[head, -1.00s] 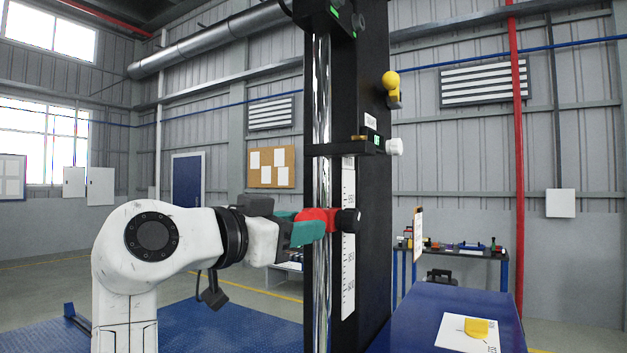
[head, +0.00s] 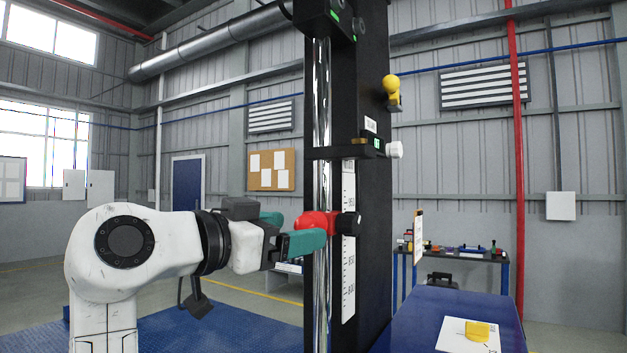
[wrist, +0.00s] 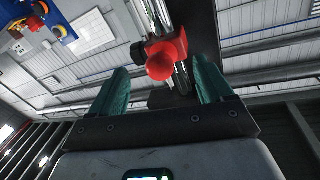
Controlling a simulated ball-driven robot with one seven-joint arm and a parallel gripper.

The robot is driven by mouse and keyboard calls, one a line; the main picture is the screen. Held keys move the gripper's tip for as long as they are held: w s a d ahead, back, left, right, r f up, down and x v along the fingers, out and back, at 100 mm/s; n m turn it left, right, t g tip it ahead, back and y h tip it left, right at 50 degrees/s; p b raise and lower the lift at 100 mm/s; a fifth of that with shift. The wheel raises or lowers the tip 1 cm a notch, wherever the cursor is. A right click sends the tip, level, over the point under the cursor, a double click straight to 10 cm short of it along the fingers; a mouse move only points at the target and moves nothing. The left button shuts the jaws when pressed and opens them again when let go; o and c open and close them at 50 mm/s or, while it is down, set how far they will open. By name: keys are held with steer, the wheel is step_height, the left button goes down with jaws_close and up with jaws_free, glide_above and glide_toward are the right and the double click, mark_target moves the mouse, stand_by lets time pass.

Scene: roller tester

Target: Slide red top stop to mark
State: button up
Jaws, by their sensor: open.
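The red top stop (head: 313,223) is clamped around the chrome rod of a tall black column, with a black knob (head: 348,225) on its right side. It also shows in the wrist view (wrist: 164,58), just beyond and between the fingertips. My gripper (head: 292,231) is open at the left of the stop, its teal fingers apart; one finger overlaps the stop's lower left edge in the head view. Whether it touches cannot be told.
A black bracket (head: 340,152) with a white knob (head: 394,150) crosses the rod above the stop. A yellow knob (head: 391,84) sits higher. A blue table (head: 420,318) with a white sheet stands at right. Open floor lies left of the column.

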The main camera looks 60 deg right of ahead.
steer(key=shift+w+a, duration=0.15)
steer(key=shift+a, duration=0.85)
steer(key=shift+w+a, duration=0.15)
steer(key=shift+a, duration=0.8)
steer(key=w+d+f+n+t+y, duration=0.1)
steer(key=w+d+f+n+t, duration=0.2)
steer(key=f, duration=0.7)
steer(key=w+d+f+n+t+y, duration=0.15)
steer(key=f+n, duration=0.35)
steer(key=f, duration=0.5)
steer(key=s+f+n+t+y, duration=0.35)
steer(key=f+n+y, duration=0.2)
steer(key=f, duration=1.55)
steer(key=s+a+f+n+g+y, duration=0.2)
steer(key=s+a+f+n+y, duration=0.2)
steer(key=s+f, duration=0.7)
steer(key=s+a+f+n+g+y, duration=0.2)
steer(key=s+a+f+n+y, duration=0.2)
steer(key=s+a+f, duration=0.4)
steer(key=s+f+y, duration=0.1)
steer(key=s+f, duration=0.2)
steer(key=shift+s+y, duration=0.2)
steer(key=shift+y, duration=0.1)
